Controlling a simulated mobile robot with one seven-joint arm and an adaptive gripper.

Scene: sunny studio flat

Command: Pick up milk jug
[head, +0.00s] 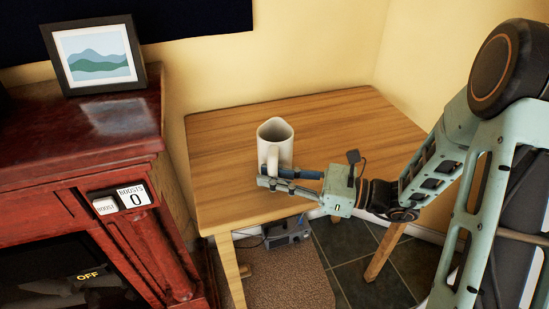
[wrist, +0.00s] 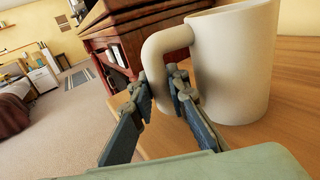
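The milk jug (head: 275,137) is a plain cream-white jug standing upright on the wooden table (head: 335,115), near its left front side. In the wrist view the jug (wrist: 235,65) fills the upper right, with its handle curving down on the left. My gripper (head: 264,177) reaches in from the right, low at the jug's front. In the wrist view my gripper (wrist: 159,82) has one finger on each side of the handle, with the tips close against it. The lower part of the handle is partly hidden by the fingers. The jug's base appears to rest on the table.
A grey device (head: 287,236) lies on the floor below. The table right of the jug is clear.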

